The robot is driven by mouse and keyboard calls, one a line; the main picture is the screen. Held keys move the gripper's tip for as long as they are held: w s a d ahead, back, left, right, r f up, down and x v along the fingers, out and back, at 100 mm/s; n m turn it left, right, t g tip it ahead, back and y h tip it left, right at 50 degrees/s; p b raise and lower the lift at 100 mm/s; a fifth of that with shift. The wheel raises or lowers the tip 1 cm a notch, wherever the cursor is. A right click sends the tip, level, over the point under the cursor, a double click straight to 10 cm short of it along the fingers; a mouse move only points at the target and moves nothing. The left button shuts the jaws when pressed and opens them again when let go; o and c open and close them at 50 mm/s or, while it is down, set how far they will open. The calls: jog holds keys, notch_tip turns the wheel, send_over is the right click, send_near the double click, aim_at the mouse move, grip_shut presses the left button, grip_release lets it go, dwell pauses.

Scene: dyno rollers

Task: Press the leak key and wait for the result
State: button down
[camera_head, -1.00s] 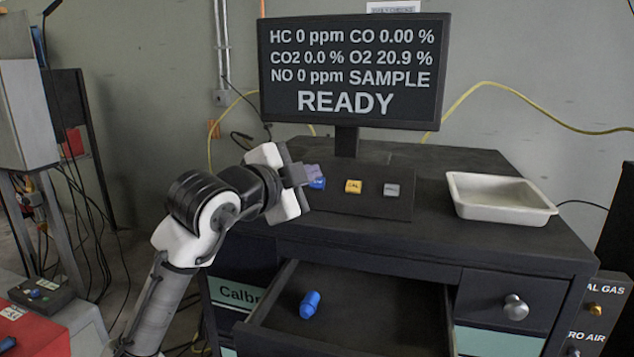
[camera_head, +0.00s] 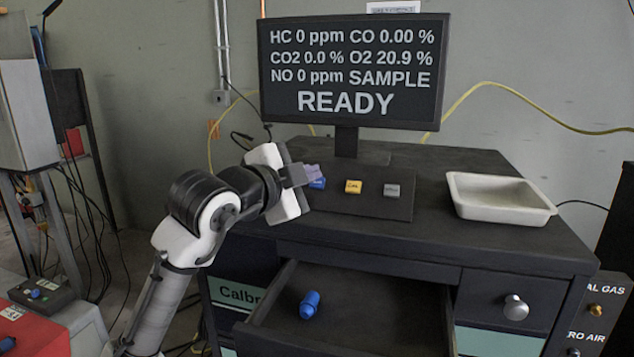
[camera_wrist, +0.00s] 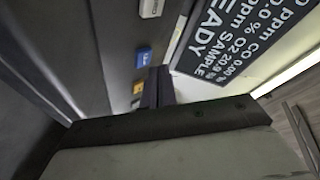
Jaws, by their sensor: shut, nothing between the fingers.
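A sloped dark key panel (camera_head: 375,207) stands on the desk under the monitor (camera_head: 352,70). It carries a blue key (camera_head: 317,183), a yellow key (camera_head: 353,186) marked CAL and a grey key (camera_head: 391,189). The blue key's label is too small to read for sure. My gripper (camera_head: 314,173) is shut and empty, its tips at the panel's left part, just above and beside the blue key, partly hiding it. I cannot tell whether they touch a key. The wrist view shows the blue key (camera_wrist: 144,57) near the fingers. The monitor reads READY and SAMPLE.
A white tray (camera_head: 500,212) stands on the desk at right. Below the panel a drawer (camera_head: 370,320) is open, with a blue cylinder (camera_head: 310,304) inside. Yellow hoses run along the wall. The desk between panel and tray is clear.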

dwell(0.4)
jog(key=shift+w+d+f, duration=0.1)
jog(key=shift+w+f, duration=0.15)
jog(key=shift+f, duration=0.1)
jog(key=shift+w+f+b, duration=0.25)
jog(key=shift+b, duration=0.15)
dwell(0.6)
dwell(0.3)
jog(key=shift+s+r+p, duration=0.35)
jog(key=shift+s+r, duration=0.15)
jog(key=shift+r, duration=0.1)
jog(key=s+r+p, duration=0.1)
jog(key=r, duration=0.1)
jog(key=s+a+r+p, duration=0.1)
jog(key=s, duration=0.1)
jog(key=shift+a+r, duration=0.1)
jog(key=shift+r, duration=0.3)
dwell(0.5)
